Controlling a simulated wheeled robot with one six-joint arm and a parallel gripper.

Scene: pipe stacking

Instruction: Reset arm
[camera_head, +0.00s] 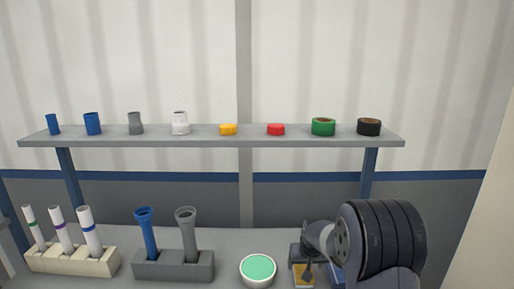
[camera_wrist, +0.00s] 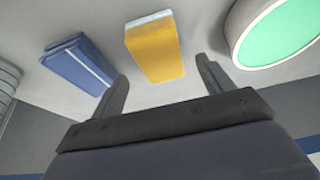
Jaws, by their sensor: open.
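My arm shows at the lower right in the head view, with my gripper (camera_head: 308,270) low over the table. In the wrist view my gripper (camera_wrist: 162,70) has its two fingers spread wide, with nothing held between them. A yellow block with a pale edge (camera_wrist: 154,48) shows beyond the gap between the fingers. The yellow block (camera_head: 303,279) is partly covered by my gripper in the head view. A blue block with a white line (camera_wrist: 78,64) lies beside it, and it is mostly hidden by my arm in the head view.
A round white dish with a green top (camera_head: 258,268) stands left of my gripper. A grey holder (camera_head: 172,268) bears two pipes; a beige holder (camera_head: 70,262) bears three white tubes. A grey shelf (camera_head: 210,142) above carries several pipe pieces and coloured rings.

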